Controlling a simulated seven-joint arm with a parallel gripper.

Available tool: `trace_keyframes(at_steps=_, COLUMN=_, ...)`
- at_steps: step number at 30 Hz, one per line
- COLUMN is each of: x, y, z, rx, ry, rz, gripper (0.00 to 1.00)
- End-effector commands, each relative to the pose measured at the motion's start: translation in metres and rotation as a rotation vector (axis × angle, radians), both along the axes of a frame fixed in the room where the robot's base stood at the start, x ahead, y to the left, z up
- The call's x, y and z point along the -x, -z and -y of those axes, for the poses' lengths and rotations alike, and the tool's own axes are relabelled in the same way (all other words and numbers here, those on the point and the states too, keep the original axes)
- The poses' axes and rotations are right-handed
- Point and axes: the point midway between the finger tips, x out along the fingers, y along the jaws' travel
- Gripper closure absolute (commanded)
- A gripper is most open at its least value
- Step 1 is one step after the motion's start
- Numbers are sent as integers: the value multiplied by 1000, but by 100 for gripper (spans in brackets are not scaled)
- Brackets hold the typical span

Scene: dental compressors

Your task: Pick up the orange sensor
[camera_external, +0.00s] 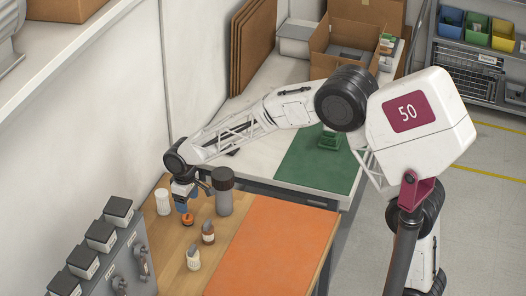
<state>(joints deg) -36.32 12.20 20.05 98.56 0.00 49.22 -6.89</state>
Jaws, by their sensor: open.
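A small round orange object with a dark top, apparently the orange sensor (187,220), sits on the wooden bench below my gripper. My gripper (187,203) points down at the end of the arm, just above and behind the sensor. It is open. A blue part shows at the gripper's left side; I cannot tell whether it belongs to the gripper or stands behind it. The fingertips are small and partly hidden, and any gap to the sensor is hard to judge.
A tall dark grey cylinder (223,192) stands close to the right of the gripper, and a white bottle (162,203) to its left. Two small bottles, one brown (208,233) and one pale (193,258), stand in front. The orange mat (275,250) is clear. Grey equipment (125,262) lines the left.

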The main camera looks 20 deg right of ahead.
Motion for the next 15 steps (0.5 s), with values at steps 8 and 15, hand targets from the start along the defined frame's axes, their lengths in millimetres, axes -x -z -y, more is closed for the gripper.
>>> trace_keyframes(at_steps=8, x=0, y=0, z=0, rx=0, ry=0, rz=0, gripper=29)
trace_keyframes(at_steps=15, x=0, y=16, z=0, rx=0, ry=0, rz=0, gripper=29)
